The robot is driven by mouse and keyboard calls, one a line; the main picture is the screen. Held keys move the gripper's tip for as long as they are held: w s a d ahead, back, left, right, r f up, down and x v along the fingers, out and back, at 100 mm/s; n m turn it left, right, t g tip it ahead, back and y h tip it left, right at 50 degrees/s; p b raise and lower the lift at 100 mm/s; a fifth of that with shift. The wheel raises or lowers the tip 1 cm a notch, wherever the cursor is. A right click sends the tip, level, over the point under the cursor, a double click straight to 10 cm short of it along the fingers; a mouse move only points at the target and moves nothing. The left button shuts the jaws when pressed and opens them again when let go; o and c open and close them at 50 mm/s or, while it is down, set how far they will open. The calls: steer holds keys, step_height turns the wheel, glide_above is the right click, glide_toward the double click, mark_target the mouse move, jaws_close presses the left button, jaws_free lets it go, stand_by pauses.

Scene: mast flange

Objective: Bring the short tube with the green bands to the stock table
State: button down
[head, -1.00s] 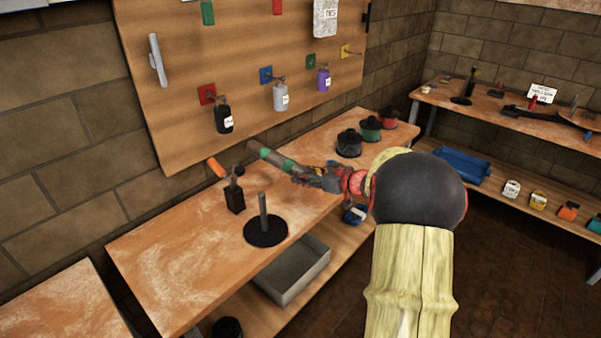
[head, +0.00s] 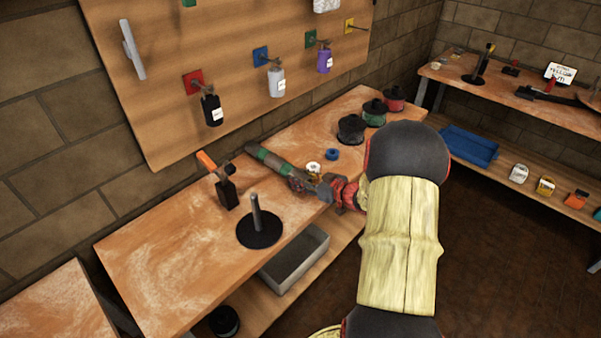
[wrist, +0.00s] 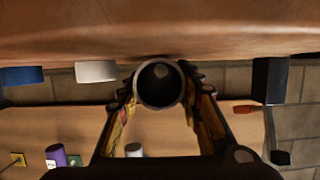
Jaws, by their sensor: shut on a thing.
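My gripper (head: 297,181) is shut on the short tube (head: 268,158), a dark grey tube with green bands. The tube points to the back left, over the long wooden bench (head: 160,255). In the wrist view the tube (wrist: 158,84) shows end-on as a round hollow mouth between the fingers of my gripper (wrist: 160,90). Its sides and bands are hidden there. Whether the tube touches the bench top is not clear. The frames do not make plain which table is the stock table.
A black disc with an upright post (head: 257,220) and a black holder (head: 227,193) with an orange-handled tool stand nearby. A blue ring (head: 332,154) and a white ring (head: 313,168) lie beyond my gripper. Several spools (head: 351,130) stand behind. Another table (head: 465,80) is at the right.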

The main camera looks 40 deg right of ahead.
steer(key=shift+f+b, duration=0.1)
steer(key=shift+b, duration=0.25)
steer(key=c, duration=1.6)
jaws_free()
steer(key=o, duration=0.4)
steer(key=shift+c, duration=0.2)
steer(key=shift+r+p, duration=0.2)
steer(key=shift+p, duration=0.15)
